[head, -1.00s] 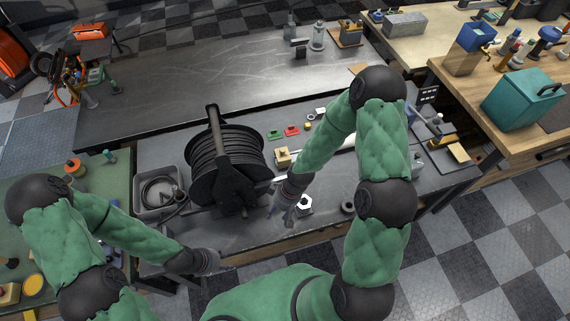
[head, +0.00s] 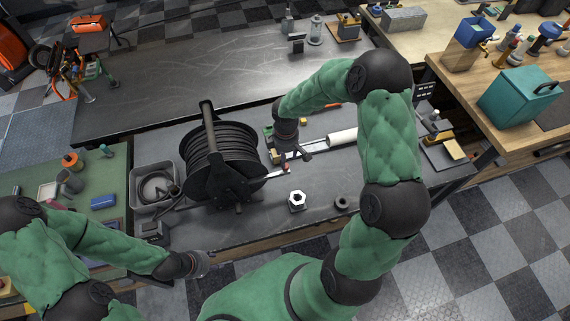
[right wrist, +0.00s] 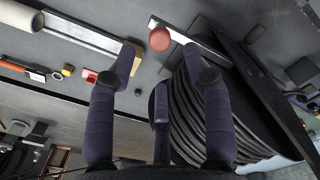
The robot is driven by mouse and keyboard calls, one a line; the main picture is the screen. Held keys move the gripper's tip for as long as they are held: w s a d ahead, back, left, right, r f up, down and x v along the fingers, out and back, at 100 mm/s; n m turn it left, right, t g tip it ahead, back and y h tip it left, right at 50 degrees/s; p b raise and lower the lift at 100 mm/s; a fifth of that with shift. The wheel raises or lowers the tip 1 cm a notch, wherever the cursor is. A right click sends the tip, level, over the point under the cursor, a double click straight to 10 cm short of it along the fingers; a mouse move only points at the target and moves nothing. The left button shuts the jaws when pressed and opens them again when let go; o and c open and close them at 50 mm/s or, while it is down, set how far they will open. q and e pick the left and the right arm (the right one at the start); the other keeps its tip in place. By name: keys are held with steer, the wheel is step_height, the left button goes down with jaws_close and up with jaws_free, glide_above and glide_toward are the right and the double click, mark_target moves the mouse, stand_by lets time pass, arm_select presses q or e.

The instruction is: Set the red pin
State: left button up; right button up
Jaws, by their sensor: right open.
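The red pin shows as a round red head (right wrist: 159,39) in the right wrist view, at the end of a pale metal bar beside the black reel. In the head view a small bit of red (head: 286,168) shows just below my right gripper (head: 296,156). In the right wrist view the dark purple fingers of my right gripper (right wrist: 159,75) are spread and empty, with the red head just beyond the fingertips. I cannot tell how high they are above it. My left gripper (head: 200,264) is low at the table's front edge, and its fingers are unclear.
The black hose reel (head: 222,165) stands close left of my right gripper. A grey bin (head: 147,207) is left of the reel. A white hex nut (head: 297,201) and a dark ring (head: 342,203) lie in front. A white cylinder (head: 342,137) lies right of the gripper.

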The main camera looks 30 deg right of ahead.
mark_target(286, 168)
step_height(286, 168, down, 6)
steer(key=shift+b, duration=0.4)
